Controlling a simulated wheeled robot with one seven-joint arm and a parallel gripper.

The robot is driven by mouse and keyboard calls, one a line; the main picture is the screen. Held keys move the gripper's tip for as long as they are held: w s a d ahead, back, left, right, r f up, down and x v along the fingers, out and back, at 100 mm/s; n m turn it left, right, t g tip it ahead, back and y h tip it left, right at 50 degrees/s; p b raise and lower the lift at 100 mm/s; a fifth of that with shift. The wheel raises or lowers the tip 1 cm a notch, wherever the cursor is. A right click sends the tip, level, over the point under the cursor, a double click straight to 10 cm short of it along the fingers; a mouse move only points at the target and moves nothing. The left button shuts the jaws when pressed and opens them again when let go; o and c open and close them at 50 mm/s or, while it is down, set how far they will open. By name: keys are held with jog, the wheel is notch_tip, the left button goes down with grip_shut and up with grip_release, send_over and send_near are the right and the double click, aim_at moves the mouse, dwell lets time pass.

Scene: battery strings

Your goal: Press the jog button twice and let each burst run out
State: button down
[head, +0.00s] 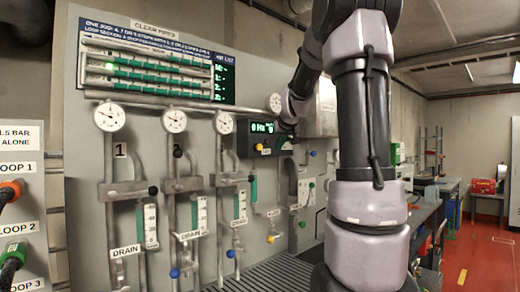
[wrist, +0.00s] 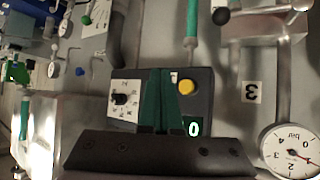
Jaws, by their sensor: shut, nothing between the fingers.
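A dark control box (wrist: 205,100) fills the middle of the wrist view, turned sideways. It carries a yellow button (wrist: 186,87), a black knob (wrist: 120,98) on a white dial plate and a small green display (wrist: 194,127) reading 0. In the head view the display (head: 262,127) reads 0 Hz on the wall panel. My gripper (wrist: 166,75) is shut and empty in front of the box. Its fingertips appear between the knob and the yellow button, close beside the button in the picture. I cannot tell whether they touch the box. The button is uncovered.
Round pressure gauges (head: 109,117) and pipes with levers line the panel left of the box. One gauge (wrist: 290,152) is near the wrist view's lower right corner. A lit board (head: 150,65) hangs above. My arm hides part of the panel's right side.

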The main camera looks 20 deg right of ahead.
aim_at(265, 145)
jog(key=w+a, duration=0.2)
jog(key=w, duration=0.4)
jog(key=shift+w+a, duration=0.25)
jog(key=shift+w, duration=0.15)
jog(key=shift+w, duration=0.1)
dwell(1.6)
jog(key=shift+w+a, duration=0.15)
jog(key=shift+w, duration=0.15)
jog(key=shift+w+a, duration=0.2)
jog(key=shift+w, duration=0.35)
dwell(0.8)
jog(key=shift+s, duration=0.1)
jog(key=shift+s+d, duration=0.35)
jog(key=shift+s, duration=0.5)
jog(key=s, duration=0.1)
jog(key=s+d, duration=0.1)
jog(key=s, duration=0.2)
jog(key=shift+s+d, duration=0.35)
